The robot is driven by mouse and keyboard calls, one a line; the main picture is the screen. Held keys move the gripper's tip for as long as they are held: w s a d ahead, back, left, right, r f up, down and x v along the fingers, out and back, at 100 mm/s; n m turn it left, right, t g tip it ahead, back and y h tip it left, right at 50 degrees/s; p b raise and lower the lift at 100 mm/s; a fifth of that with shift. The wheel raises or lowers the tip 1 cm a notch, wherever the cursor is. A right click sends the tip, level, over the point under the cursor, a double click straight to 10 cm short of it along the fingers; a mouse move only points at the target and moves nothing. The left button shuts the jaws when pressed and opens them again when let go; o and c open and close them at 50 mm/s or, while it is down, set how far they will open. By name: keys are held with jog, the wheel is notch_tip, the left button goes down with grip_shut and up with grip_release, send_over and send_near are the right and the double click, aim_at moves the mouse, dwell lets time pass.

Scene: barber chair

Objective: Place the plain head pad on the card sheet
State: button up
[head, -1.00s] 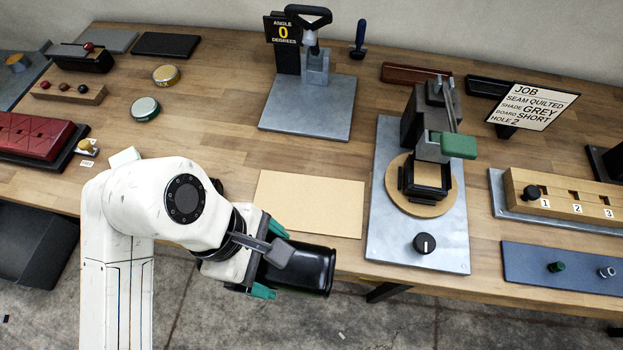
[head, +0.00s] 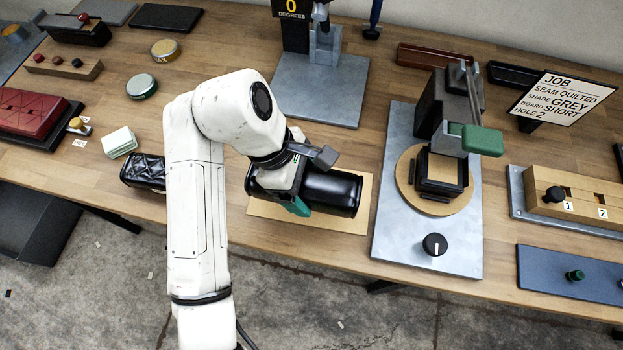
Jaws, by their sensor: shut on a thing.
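The plain head pad (head: 333,190) is a smooth, glossy black roll. My gripper (head: 300,190) is shut on it near its left end, with a green finger showing at the front. The pad lies sideways over the card sheet (head: 349,224), a tan rectangle near the front edge of the bench. The sheet shows around the pad, mostly below it and to its right. I cannot tell whether the pad touches the sheet or is a little above it. My gripper hides the pad's left part and some of the sheet.
A black quilted pad (head: 143,171) lies left of my arm, beside a pale folded cloth (head: 120,142). A metal plate with a press (head: 392,240) stands just right of the sheet. A grey plate stand (head: 340,95) is behind it. Bare wood lies between the sheet and the round tins.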

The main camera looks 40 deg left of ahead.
aim_at(311, 180)
jog(key=f, duration=0.1)
jog(key=w+f+b, duration=0.1)
jog(key=w+a+f+b, duration=0.1)
jog(key=shift+w+f, duration=0.25)
jog(key=shift+f, duration=1.45)
jog(key=o, duration=1.1)
jog(key=shift+f, duration=0.1)
jog(key=p+v, duration=0.3)
jog(key=v, duration=0.9)
jog(key=shift+d, duration=0.1)
